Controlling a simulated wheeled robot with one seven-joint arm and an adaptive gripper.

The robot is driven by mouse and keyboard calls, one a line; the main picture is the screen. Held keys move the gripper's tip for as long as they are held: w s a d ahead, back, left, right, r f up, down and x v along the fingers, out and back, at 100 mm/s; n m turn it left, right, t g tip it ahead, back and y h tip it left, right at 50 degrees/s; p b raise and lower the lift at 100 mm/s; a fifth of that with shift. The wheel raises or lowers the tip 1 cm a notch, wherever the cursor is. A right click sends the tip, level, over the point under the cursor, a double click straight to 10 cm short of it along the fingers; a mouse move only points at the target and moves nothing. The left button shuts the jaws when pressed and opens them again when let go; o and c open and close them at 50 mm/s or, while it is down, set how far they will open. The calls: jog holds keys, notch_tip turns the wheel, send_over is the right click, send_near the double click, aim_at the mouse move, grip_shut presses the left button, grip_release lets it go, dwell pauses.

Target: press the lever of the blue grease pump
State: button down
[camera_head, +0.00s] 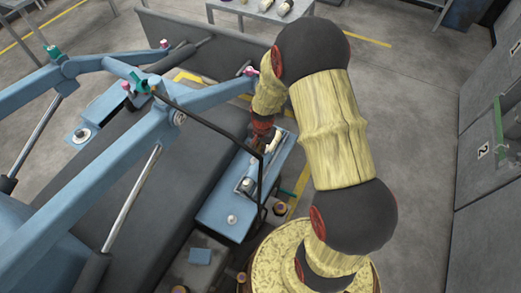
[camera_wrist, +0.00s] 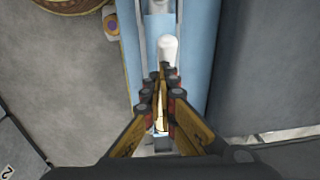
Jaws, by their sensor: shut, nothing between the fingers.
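A long light-blue unit, which looks like the grease pump, lies below my gripper (camera_head: 260,140) in the head view; its blue top (camera_head: 222,207) shows toward the front. A pale lever-like part (camera_head: 250,173) lies along it, partly behind a dark bent bar. In the wrist view, the blue surface (camera_wrist: 194,55) runs up the middle, and a white rounded knob or grip (camera_wrist: 168,48) stands just beyond the fingertips. My gripper (camera_wrist: 161,78) is shut and empty, pointing at the blue unit. Whether the fingertips touch the white part cannot be told.
A dark bent bar (camera_head: 208,125) crosses close to the left of my gripper. Blue machine arms (camera_head: 120,160) with rods fill the left. A grey cabinet (camera_head: 487,160) stands at right. A table (camera_head: 262,12) stands behind. Open floor (camera_head: 420,90) lies to the right.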

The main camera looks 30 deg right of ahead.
aim_at(257, 160)
jog(key=shift+s+a+f, duration=0.2)
jog(key=shift+a, duration=0.05)
jog(key=shift+s+a+f+p, duration=0.55)
jog(key=shift+a+f+p, duration=0.15)
jog(key=shift+a+f, duration=0.15)
jog(key=shift+s+a+f+p, duration=0.1)
jog(key=shift+s+a+f, duration=0.15)
jog(key=shift+f, duration=0.3)
jog(key=shift+s+a+f+p, duration=0.15)
jog(key=shift+a+f, duration=0.15)
jog(key=shift+f, duration=0.2)
jog(key=shift+s+a+f+p, duration=0.1)
jog(key=shift+s+a+f, duration=0.15)
jog(key=shift+f, duration=0.3)
jog(key=shift+w+d+r+p, duration=0.1)
jog(key=shift+r+p, duration=0.3)
jog(key=shift+r, duration=0.1)
jog(key=s+a+r+p, duration=0.1)
jog(key=s+r+p, duration=0.1)
jog(key=r, duration=0.3)
jog(key=s+a+r+p, duration=0.2)
jog(key=r+p, duration=0.1)
jog(key=r, duration=0.3)
jog(key=shift+a+r, duration=0.15)
jog(key=shift+a, duration=0.1)
